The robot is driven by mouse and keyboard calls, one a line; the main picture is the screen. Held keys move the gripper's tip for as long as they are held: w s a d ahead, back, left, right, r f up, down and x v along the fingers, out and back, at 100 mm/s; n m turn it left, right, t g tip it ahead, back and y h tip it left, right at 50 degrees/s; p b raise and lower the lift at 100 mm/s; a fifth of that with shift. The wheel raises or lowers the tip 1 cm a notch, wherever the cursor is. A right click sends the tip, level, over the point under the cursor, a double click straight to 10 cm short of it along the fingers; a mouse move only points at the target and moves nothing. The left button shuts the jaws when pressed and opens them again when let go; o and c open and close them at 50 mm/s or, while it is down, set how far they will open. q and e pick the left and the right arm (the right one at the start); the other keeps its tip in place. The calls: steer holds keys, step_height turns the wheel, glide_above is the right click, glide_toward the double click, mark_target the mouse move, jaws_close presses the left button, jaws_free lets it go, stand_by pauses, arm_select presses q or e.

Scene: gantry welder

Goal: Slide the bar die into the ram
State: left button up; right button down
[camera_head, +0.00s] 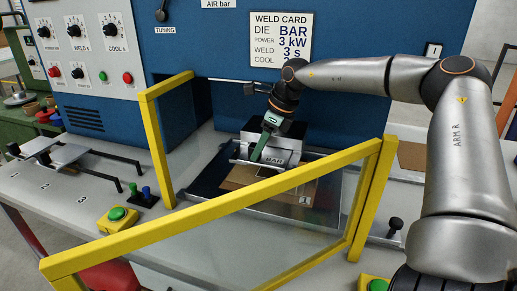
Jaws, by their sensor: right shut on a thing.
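The bar die (274,159), a silver block marked BAR, is at the ram inside the yellow-framed guard. My right gripper (258,152) reaches down from above, its green-grey fingers shut on the bar die. I cannot tell how far the die sits in the ram. My left gripper is not in view.
A clear guard with a yellow frame (215,207) stands in front of the work area. A brown sheet (240,178) lies on the bed below the die. Green buttons (117,213) stand on the bench front. A rack (75,157) with numbered places is at left.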

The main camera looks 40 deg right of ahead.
mark_target(264, 153)
steer(key=shift+w+d+r+p, duration=0.1)
steer(key=shift+w+d, duration=0.2)
steer(key=shift+d, duration=0.2)
steer(key=shift+w+d+f+p, duration=0.15)
steer(key=shift+w+d, duration=0.15)
steer(key=shift+d, duration=0.25)
steer(key=shift+w+d+r+p, duration=0.15)
steer(key=shift+w+d, duration=0.15)
steer(key=shift+d, duration=0.2)
steer(key=c, duration=0.5)
jaws_free()
steer(key=shift+o, duration=0.3)
steer(key=shift+s, duration=0.15)
steer(key=v, duration=1.2)
steer(key=shift+r+b, duration=0.25)
steer(key=shift+b, duration=0.15)
